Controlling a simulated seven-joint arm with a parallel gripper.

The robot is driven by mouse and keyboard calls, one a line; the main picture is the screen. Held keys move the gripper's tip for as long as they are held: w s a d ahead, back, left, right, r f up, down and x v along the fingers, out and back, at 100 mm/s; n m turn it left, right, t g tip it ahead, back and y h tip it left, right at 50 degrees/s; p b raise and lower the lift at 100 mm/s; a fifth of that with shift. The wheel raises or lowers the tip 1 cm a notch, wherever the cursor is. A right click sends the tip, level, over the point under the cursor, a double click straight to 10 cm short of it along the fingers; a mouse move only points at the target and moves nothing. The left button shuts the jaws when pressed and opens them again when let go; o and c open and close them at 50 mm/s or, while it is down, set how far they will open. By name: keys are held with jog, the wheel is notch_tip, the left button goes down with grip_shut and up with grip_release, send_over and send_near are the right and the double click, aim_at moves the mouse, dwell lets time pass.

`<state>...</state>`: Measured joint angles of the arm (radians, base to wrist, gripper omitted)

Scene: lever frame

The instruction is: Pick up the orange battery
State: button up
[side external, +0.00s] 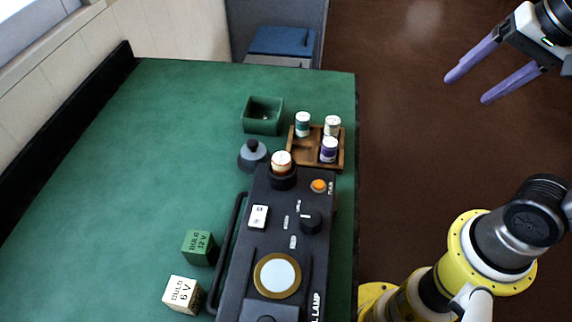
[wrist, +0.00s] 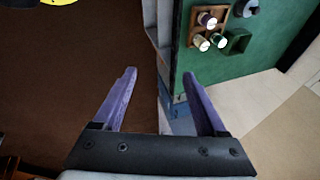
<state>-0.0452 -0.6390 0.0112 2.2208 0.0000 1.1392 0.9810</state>
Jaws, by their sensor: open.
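A white-topped battery (side external: 281,158) with an orange-red edge stands upright in a round black socket on the lamp box; it is the only one showing orange, and its body is mostly hidden. A wooden tray (side external: 291,155) behind it holds a teal battery (side external: 302,124), a white-topped battery (side external: 332,125) whose body colour is unclear, and a purple battery (side external: 329,149). My gripper (side external: 469,88) is open and empty at the upper right, over the brown floor and well away from the batteries. Its two purple fingers also show apart in the wrist view (wrist: 160,73).
The black lamp box (side external: 262,222) has an orange button (side external: 319,185), a knob (side external: 310,221) and a side handle. A green open box (side external: 263,117) and a grey knobbed piece (side external: 252,155) stand nearby. Green (side external: 199,247) and cream (side external: 182,294) bulb boxes sit left. The green tabletop's left is clear.

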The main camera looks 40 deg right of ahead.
jog(key=w+a+r+m+g, duration=0.2)
jog(key=w+a+r+m, duration=0.4)
jog(key=w+m, duration=0.15)
jog(key=g, duration=0.3)
send_over(281, 158)
notch_tip(281, 158, down, 5)
jog(key=f, duration=0.7)
jog(key=shift+s+d+f, duration=0.2)
jog(key=shift+f, duration=0.1)
jog(key=shift+w+a+f, duration=0.1)
jog(key=shift+f, duration=1.35)
jog(key=shift+w+f, duration=0.1)
jog(key=shift+f, duration=1.3)
grip_shut()
